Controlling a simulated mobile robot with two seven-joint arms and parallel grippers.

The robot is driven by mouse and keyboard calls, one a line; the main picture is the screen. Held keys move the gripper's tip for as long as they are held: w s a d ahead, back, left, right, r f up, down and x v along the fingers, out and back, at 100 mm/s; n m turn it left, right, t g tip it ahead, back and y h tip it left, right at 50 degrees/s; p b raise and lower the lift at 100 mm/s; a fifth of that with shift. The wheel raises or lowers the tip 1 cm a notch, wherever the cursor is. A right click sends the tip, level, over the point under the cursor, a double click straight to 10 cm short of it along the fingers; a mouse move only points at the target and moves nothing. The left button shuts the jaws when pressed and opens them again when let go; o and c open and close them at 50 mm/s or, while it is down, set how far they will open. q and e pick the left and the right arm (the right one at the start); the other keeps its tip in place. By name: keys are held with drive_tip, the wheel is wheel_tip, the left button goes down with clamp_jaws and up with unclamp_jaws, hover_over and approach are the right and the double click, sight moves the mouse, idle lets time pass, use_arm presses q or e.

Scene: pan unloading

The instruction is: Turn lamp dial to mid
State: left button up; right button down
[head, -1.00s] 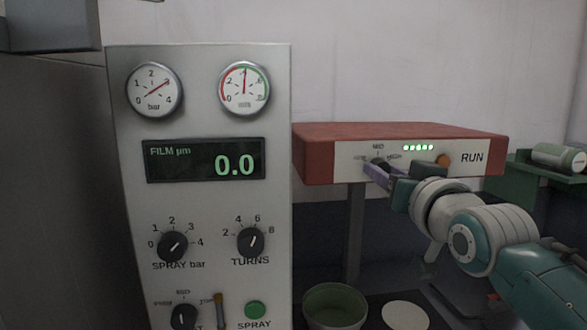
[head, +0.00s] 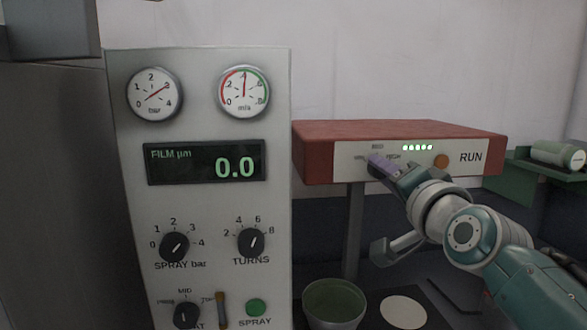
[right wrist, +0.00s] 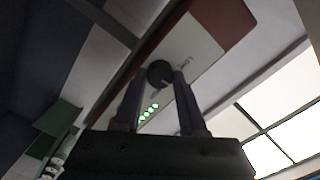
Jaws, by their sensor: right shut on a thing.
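The lamp dial is a dark round knob (right wrist: 160,73) on the pale front panel of the red lamp housing (head: 400,131). The labels MID and HIGH show around it in the head view, and LOW is partly covered. My right gripper (head: 379,164) is at the panel, its fingers over the dial and hiding it in the head view. In the right wrist view the two fingers (right wrist: 157,82) stand on either side of the knob, shut on it. The pointer's setting cannot be read. My left gripper is not in view.
An orange button (head: 441,161) marked RUN and a row of green lights (head: 417,147) sit right of the dial. A tall control cabinet (head: 207,125) stands left. Below are a green bowl (head: 335,303) and a pale disc (head: 404,311). A jar (head: 558,154) lies at right.

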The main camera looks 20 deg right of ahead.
drive_tip(key=shift+m, duration=0.5)
drive_tip(key=shift+c, duration=2.3)
unclamp_jaws()
drive_tip(key=shift+s, duration=0.1)
drive_tip(key=b+v, duration=0.1)
drive_tip(key=v, duration=0.8)
drive_tip(key=shift+s+a, duration=0.15)
drive_tip(key=shift+s, duration=0.2)
